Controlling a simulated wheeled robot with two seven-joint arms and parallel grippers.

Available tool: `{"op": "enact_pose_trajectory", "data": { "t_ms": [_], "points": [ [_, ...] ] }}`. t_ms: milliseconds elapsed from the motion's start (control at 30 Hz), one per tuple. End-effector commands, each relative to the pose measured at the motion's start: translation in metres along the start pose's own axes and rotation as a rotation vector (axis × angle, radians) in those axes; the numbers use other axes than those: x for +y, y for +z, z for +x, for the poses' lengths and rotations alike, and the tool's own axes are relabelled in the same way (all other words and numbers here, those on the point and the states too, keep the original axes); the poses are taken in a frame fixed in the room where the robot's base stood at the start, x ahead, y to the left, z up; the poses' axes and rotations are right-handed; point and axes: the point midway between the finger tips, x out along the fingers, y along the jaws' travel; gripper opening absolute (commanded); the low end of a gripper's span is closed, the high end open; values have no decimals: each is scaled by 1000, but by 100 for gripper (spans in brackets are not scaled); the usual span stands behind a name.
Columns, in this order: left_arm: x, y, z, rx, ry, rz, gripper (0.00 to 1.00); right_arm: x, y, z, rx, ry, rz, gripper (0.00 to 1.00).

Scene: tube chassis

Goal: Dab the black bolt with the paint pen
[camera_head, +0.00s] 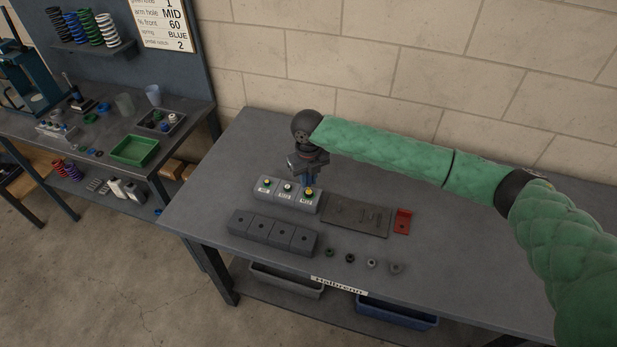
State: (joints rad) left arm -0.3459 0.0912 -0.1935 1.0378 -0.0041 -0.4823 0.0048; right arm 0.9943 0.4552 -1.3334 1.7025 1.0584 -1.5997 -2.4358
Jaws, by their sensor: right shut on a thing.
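My right gripper (309,182) points down over the right end of a light grey block (282,200). It is shut on what looks like a paint pen with a yellow part (309,193), in the block's right place. The pen's lower part is hidden in the block. A green-topped pen (266,185) and a white-topped pen (288,188) stand in the other two places. Small bolt-like parts lie in a row near the front edge: two dark ones (329,252) (350,258), a silvery one (371,263) and a wider grey one (396,268). I cannot tell which is the black bolt.
A dark grey block with several holes (272,233) lies in front of the pen block. A brown-grey mat (357,215) and a red bracket (402,222) lie to the right. The table (450,270) is clear farther right. A side bench (100,140) stands left.

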Motion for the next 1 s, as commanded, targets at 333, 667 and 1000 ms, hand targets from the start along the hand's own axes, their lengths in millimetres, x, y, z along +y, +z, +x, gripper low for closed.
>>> {"op": "enact_pose_trajectory", "data": {
  "t_ms": [333,667,1000],
  "points": [
    [0,0,0,0,0,0,36,0,0,0,0,0,0,0],
    [0,0,1,0,0,0,36,0,0,5,0,0,0,0],
    [0,1,3,0,0,0,36,0,0,12,0,0,0,0]
  ]
}}
